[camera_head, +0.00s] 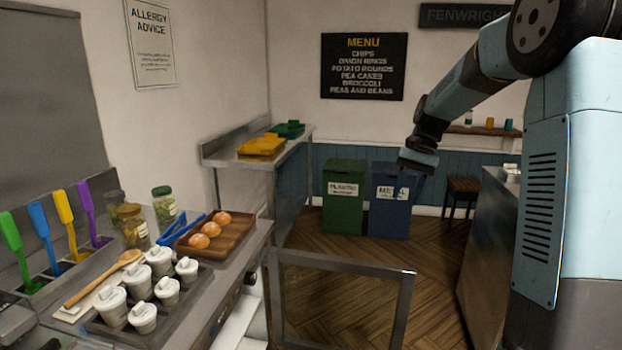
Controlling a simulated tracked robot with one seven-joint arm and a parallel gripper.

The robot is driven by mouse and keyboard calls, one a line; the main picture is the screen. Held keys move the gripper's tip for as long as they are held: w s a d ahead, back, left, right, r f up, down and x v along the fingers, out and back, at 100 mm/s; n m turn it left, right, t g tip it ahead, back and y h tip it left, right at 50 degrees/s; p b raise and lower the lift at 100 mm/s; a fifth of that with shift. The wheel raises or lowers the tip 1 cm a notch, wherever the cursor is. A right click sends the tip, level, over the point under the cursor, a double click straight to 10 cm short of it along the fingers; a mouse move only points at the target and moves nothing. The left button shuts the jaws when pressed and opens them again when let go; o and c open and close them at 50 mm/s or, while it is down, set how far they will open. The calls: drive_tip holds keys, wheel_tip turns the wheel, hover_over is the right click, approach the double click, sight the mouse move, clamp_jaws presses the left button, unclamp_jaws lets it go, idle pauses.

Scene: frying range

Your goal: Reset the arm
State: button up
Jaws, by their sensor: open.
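My arm reaches in from the upper right of the head view, pale blue with dark joints. My gripper (418,162) is at its lower end, in the air in front of the bins. It is small and dark here and its fingers are hard to make out. I see nothing held in it and it touches nothing that I can see.
At the left, a steel counter holds white lidded pots (140,287), a wooden spoon (104,279), jars and a brown tray (216,238) of round items. An open framed door (342,262) stands low in the middle. Green (344,190) and blue (390,200) bins stand behind.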

drive_tip(key=s+a+r+n+t+h, duration=0.1)
drive_tip(key=s+r+t, duration=0.15)
drive_tip(key=s, duration=0.55)
drive_tip(key=s+a+r+n+t+h, duration=0.1)
drive_tip(key=s+r+n+h, duration=0.1)
drive_tip(key=s+r, duration=0.35)
drive_tip(key=s+f+n+t, duration=0.2)
drive_tip(key=s+f+t, duration=0.1)
drive_tip(key=s, duration=1.4)
drive_tip(key=shift+d+n+t+h, duration=0.3)
drive_tip(key=shift+d+n+t, duration=0.1)
drive_tip(key=shift+t, duration=0.45)
drive_tip(key=shift+a, duration=0.15)
